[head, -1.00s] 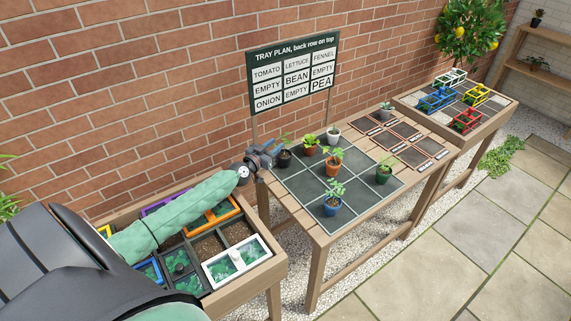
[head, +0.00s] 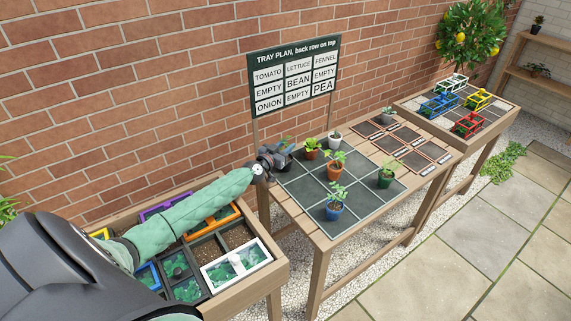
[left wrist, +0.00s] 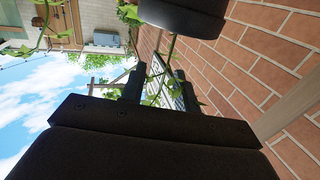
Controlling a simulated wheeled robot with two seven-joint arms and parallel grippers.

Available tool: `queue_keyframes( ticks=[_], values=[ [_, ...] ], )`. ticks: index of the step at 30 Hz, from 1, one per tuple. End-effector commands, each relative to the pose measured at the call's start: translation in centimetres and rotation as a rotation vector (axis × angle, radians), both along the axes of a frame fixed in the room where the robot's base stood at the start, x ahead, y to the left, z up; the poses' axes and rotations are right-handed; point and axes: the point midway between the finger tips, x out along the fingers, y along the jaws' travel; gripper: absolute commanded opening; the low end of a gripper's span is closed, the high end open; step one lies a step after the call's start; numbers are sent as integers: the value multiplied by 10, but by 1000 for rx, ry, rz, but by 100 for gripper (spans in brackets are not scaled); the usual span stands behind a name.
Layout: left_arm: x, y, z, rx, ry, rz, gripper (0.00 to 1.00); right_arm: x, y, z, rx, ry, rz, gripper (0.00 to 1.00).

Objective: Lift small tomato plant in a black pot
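The tomato plant's black pot (left wrist: 182,14) shows at the top of the left wrist view, which is turned over. Its thin green stem (left wrist: 169,48) and leaves run down towards the gap between my fingers. My left gripper (left wrist: 157,82) has its two dark fingers apart, and the pot appears beyond the fingertips. In the head view, my left gripper (head: 279,153) is at the back left corner of the dark tray (head: 297,191) and hides the pot. A few leaves show beside it. Whether a finger touches the plant, I cannot tell. My right gripper is not in view.
Close by on the tray stand a red pot (head: 311,154), an orange pot (head: 334,171), a white pot (head: 334,144), a blue pot (head: 333,212) and a green pot (head: 385,181). The plan sign (head: 294,75) stands behind, before the brick wall (head: 150,90).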

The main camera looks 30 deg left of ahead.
Motion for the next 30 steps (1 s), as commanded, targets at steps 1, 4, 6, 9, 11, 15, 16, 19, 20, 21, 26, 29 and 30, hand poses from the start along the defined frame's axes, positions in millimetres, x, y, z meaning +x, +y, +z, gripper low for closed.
queue_keyframes(
  ticks=[1,4,6,9,11,15,16,19,20,21,26,29,30],
  values=[
    [6,1,-1,0,-1,1,31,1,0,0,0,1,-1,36],
    [13,0,0,-1,-1,1,31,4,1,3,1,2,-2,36],
    [16,0,-1,-1,0,1,31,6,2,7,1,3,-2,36],
    [18,0,-1,-1,1,1,31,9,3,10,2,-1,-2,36],
    [18,0,-1,-1,1,1,31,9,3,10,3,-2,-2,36],
    [18,-1,-1,-1,1,1,29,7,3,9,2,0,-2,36],
    [18,-1,0,-1,1,1,23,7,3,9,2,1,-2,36],
    [18,-1,0,-1,1,1,4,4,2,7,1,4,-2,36],
    [18,-1,0,-1,1,1,0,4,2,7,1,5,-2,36],
    [18,-1,0,-1,1,1,0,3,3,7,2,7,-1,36],
    [18,0,0,-1,0,1,0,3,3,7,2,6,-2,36],
    [18,-1,0,-1,0,1,0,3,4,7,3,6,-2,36],
    [18,0,0,-1,0,1,0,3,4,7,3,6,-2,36]
  ],
)
